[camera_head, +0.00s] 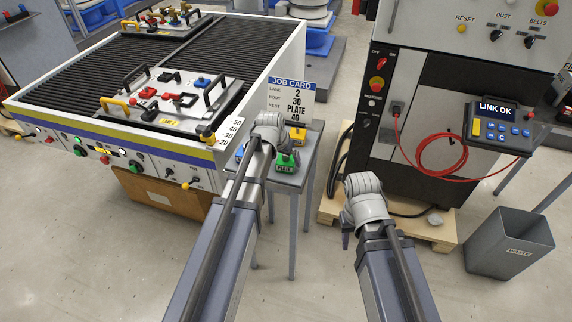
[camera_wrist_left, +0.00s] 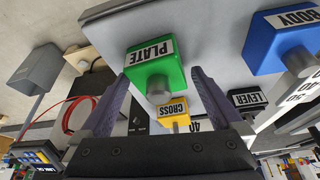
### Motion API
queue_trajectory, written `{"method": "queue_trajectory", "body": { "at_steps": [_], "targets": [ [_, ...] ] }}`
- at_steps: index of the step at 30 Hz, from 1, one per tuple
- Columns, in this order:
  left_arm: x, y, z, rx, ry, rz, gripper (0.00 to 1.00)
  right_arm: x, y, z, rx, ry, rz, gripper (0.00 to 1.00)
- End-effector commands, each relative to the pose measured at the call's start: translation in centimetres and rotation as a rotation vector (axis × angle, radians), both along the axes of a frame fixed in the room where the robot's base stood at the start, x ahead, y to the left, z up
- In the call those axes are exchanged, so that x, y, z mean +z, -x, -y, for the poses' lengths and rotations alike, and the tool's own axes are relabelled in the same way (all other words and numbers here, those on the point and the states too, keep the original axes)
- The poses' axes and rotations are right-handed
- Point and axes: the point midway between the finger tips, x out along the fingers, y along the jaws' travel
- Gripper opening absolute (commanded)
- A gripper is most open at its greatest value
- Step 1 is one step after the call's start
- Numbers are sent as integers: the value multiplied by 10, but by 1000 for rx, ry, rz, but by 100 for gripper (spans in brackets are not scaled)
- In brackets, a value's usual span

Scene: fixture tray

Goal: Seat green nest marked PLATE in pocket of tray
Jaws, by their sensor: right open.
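The green nest marked PLATE (camera_head: 287,164) stands on a small grey side table, partly hidden behind my left gripper in the head view. In the left wrist view, the green nest (camera_wrist_left: 154,62) lies ahead of and between the two purple fingers, its label upside down. My left gripper (camera_wrist_left: 155,82) is open; I cannot tell whether either finger touches the nest. In the head view my left gripper (camera_head: 272,148) is over the side table. My right gripper (camera_head: 348,236) is open and empty, right of the table. The tray (camera_head: 205,119) lies on the ribbed bench at left.
A yellow CROSS block (camera_wrist_left: 173,111), blue BODY block (camera_wrist_left: 277,45) and black LEVER block (camera_wrist_left: 247,98) stand near the nest. A job card (camera_head: 291,99) stands behind them, reading lane 2, nest PLATE. A second tray (camera_head: 155,24) lies farther back. A waste bin (camera_head: 508,243) stands right.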

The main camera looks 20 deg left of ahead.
Motion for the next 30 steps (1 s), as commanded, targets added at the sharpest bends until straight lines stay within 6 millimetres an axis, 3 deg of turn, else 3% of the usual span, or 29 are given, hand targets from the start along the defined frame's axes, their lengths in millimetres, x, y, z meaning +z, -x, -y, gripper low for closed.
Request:
{"method": "queue_trajectory", "body": {
  "at_steps": [2, 26, 30],
  "targets": [
    [0, 0, 0, 0, 0, 0, 90, 0, 0, 0, 0, 0, 0, 42],
    [0, 0, 0, 0, 1, -1, 0, 0, 0, 0, 0, 0, 0, 42],
    [0, 0, 0, 0, 1, 0, 0, 0, 0, 0, 0, 0, 0, 42]
  ]
}}
